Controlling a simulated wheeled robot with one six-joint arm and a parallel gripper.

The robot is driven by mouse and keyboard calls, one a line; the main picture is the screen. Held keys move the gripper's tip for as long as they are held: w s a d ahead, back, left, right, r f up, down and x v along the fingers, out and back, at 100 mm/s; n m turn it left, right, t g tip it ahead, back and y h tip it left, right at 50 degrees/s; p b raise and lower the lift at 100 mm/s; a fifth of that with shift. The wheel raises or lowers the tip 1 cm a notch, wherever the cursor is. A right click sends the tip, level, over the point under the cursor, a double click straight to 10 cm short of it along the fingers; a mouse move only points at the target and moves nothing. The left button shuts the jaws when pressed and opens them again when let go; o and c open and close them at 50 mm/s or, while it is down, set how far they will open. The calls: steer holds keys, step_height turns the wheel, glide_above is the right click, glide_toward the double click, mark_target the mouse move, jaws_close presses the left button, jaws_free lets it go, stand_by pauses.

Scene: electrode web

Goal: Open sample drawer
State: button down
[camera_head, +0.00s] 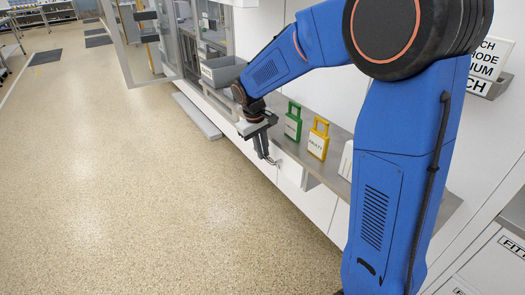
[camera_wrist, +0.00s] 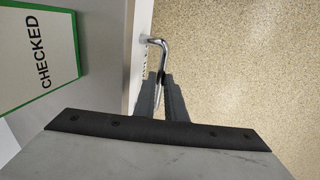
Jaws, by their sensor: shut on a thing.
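My gripper (camera_head: 265,152) is at the front of the white cabinet below the grey shelf, pointing down. In the wrist view my gripper (camera_wrist: 162,80) has its two dark fingers closed around a bent chrome handle (camera_wrist: 158,43). The handle runs out from the white drawer front (camera_wrist: 138,65) at the left. In the head view the sample drawer (camera_head: 293,170) front is partly visible beside the gripper. How far the drawer stands out is hard to tell. The handle's lower part is hidden between the fingers.
On the shelf (camera_head: 343,187) above stand a green tag (camera_head: 293,127) and a yellow tag (camera_head: 318,143). A grey bin (camera_head: 222,71) sits farther back. The wrist view shows a green-edged CHECKED sign (camera_wrist: 38,62) close at left. The speckled floor (camera_head: 130,190) in front is clear.

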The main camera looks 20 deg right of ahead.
steer(key=shift+a, duration=0.1)
steer(key=s+a, duration=0.3)
steer(key=a, duration=0.6)
steer(key=s+a, duration=0.3)
steer(key=a, duration=0.6)
steer(key=shift+a, duration=0.15)
steer(key=c, duration=1.8)
jaws_free()
steer(key=a+r, duration=0.1)
steer(key=r, duration=0.4)
steer(key=a+r, duration=0.1)
steer(key=r, duration=0.5)
steer(key=s+a+r, duration=0.1)
steer(key=r, duration=0.5)
